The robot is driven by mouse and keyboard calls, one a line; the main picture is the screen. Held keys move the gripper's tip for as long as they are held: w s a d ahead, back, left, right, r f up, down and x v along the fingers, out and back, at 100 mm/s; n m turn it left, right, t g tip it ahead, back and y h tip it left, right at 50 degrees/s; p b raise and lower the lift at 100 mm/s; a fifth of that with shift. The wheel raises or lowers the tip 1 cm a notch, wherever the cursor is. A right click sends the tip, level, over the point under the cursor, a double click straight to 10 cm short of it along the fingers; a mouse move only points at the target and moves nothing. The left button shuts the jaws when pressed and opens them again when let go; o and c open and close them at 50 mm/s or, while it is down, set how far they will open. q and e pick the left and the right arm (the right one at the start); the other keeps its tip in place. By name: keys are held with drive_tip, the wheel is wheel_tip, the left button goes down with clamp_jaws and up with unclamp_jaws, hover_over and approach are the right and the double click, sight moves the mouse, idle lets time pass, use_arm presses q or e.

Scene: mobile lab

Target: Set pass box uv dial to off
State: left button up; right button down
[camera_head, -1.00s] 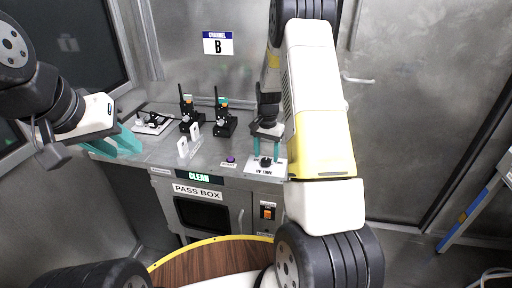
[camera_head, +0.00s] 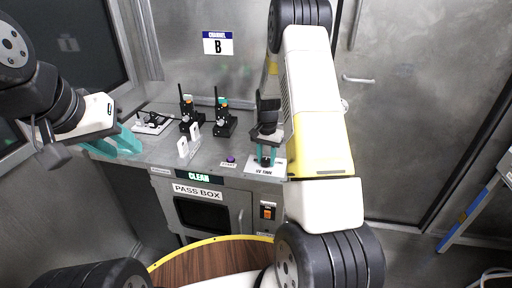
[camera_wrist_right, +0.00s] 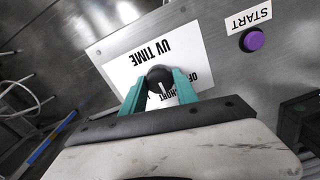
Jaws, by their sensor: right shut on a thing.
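The UV dial is a small black round knob (camera_wrist_right: 160,78) with a white mark, on a white plate (camera_wrist_right: 140,58) labelled "UV TIME". The plate reads upside down in the right wrist view, where "OFF" and part of another label show beside the knob, partly covered by a finger. My right gripper (camera_head: 266,160) has its teal fingers on both sides of the knob and is shut on it, pointing down at the counter.
The pass box (camera_head: 200,213) is below the counter, with a green "CLEAN" display (camera_head: 199,177) and an orange switch (camera_head: 267,212). A purple START button (camera_wrist_right: 252,40) is beside the dial plate. Two black radios (camera_head: 224,122) and a white holder (camera_head: 189,142) stand on the counter.

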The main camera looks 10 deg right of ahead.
sight(266, 159)
drive_tip(key=n, duration=1.1)
drive_tip(key=shift+w+r+n, duration=0.1)
drive_tip(key=shift+n, duration=0.2)
drive_tip(key=shift+a+n, duration=0.1)
drive_tip(key=shift+n, duration=0.2)
idle(0.4)
drive_tip(key=c, duration=0.9)
unclamp_jaws()
drive_tip(key=shift+c, duration=0.2)
drive_tip(key=shift+r, duration=3.85)
